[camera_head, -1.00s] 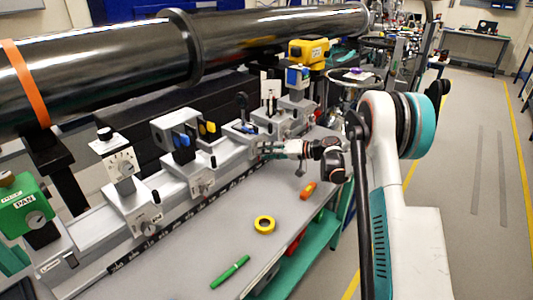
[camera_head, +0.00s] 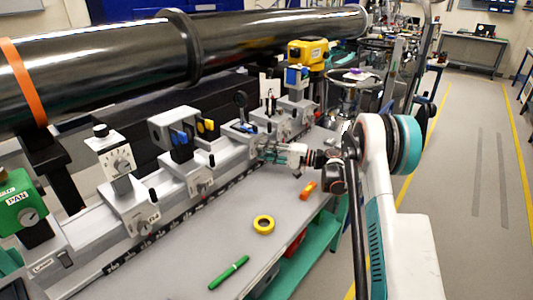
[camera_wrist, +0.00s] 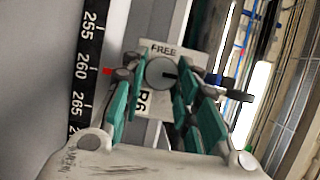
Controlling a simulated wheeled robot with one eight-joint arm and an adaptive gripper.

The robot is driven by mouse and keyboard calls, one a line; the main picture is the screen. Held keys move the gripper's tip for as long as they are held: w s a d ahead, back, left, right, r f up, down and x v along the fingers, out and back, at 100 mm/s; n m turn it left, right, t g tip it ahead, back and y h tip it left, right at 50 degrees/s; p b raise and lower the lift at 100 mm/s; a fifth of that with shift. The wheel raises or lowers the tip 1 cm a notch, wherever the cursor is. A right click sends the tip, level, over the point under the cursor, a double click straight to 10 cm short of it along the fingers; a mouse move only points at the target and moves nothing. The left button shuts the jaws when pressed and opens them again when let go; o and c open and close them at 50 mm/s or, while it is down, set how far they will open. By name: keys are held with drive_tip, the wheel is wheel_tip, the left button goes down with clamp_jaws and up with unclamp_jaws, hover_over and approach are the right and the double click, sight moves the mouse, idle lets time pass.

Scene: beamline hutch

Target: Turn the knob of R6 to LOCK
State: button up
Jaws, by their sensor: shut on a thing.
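The round grey knob of R6 (camera_wrist: 160,72) sits on a pale plate (camera_wrist: 188,53) in the wrist view. "FREE" is printed on the plate above the knob and "R6" below it. A dark mark on the knob points to the right in that view. No LOCK lettering is readable. My gripper (camera_wrist: 154,80) has its green-padded fingers on both sides of the knob and is shut on it. In the head view my gripper (camera_head: 264,150) reaches the rail's front side from the right; the knob is too small to make out there.
A ruler strip (camera_wrist: 87,65) runs along the rail. Other carriages, one with a dial (camera_head: 121,163), stand farther left. On the bench lie an orange object (camera_head: 308,188), a yellow tape ring (camera_head: 263,225) and a green marker (camera_head: 229,272). A long black tube (camera_head: 100,65) runs above.

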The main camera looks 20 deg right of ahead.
idle(0.3)
drive_tip(key=o, duration=1.1)
drive_tip(key=shift+c, duration=0.2)
drive_tip(key=v, duration=1.2)
drive_tip(key=shift+w+f, duration=0.1)
